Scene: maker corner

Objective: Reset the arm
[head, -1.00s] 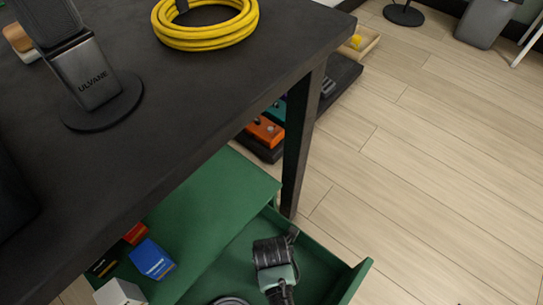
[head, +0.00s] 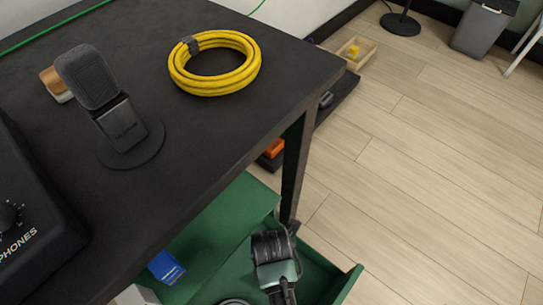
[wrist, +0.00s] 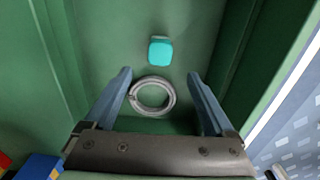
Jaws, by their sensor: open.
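My gripper (wrist: 159,72) is open and empty in the wrist view, its two blue-grey fingers apart. It points down into an open green drawer (head: 340,281). A grey ring-shaped coil (wrist: 152,95) lies on the drawer floor, seen between the fingers. A small turquoise block (wrist: 160,50) lies beyond it in the drawer. In the head view my dark wrist is above the drawer, and the fingertips are hidden there. Part of the grey coil (head: 234,302) shows at the bottom edge.
The black table (head: 215,130) overhangs the green cabinet (head: 215,222). On it stand a microphone (head: 100,95), a yellow cable coil (head: 178,75) and a black device (head: 30,225). A blue box (head: 166,268) sits on the cabinet. The wood floor (head: 440,180) at right is clear.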

